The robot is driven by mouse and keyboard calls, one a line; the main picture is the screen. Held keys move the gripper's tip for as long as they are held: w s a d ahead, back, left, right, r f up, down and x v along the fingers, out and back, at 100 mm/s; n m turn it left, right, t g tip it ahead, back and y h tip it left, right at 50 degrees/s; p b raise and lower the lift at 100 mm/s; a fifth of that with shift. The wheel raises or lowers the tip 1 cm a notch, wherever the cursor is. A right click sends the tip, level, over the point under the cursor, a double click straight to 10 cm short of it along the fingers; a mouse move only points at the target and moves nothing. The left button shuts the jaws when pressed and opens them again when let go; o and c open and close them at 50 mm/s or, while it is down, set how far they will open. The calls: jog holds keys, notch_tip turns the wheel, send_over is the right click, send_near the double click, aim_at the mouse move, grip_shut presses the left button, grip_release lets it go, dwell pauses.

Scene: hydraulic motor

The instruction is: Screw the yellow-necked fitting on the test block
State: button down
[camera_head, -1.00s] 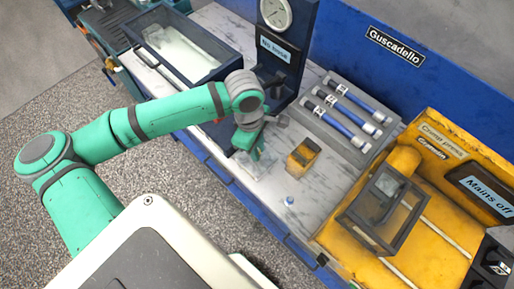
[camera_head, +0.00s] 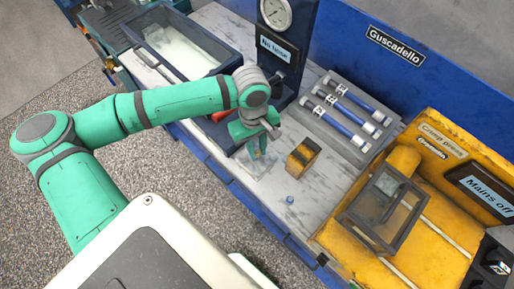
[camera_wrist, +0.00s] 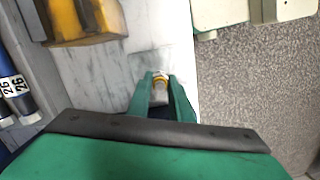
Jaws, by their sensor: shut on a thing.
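My gripper (camera_head: 254,150) is low over the bench, and its fingers point down in the head view. In the wrist view my gripper (camera_wrist: 161,84) is shut on the yellow-necked fitting (camera_wrist: 160,80). The fitting's yellow ring and grey body show between the two fingers; its far end is hidden. I cannot tell whether it touches the surface below. The tall dark blue block with a round gauge and a "No hose" label, which seems to be the test block (camera_head: 293,68), stands behind my gripper at the bench's back.
A clear tray (camera_head: 250,168) lies beneath my gripper. A yellow-and-black block (camera_head: 303,157) stands close to its right. A small blue part (camera_head: 290,199) lies on the bench. A grey rack (camera_head: 312,118) holds blue hoses. The yellow crimp press (camera_head: 440,240) is at right.

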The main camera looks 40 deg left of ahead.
jog(key=shift+m, duration=0.9)
jog(key=shift+m, duration=1.2)
jog(key=m, duration=0.3)
jog(key=shift+f+g+y, duration=0.1)
jog(key=shift+g+y, duration=0.2)
jog(key=shift+m, duration=0.3)
jog(key=c, duration=1.7)
grip_release()
jog(key=shift+o, duration=0.2)
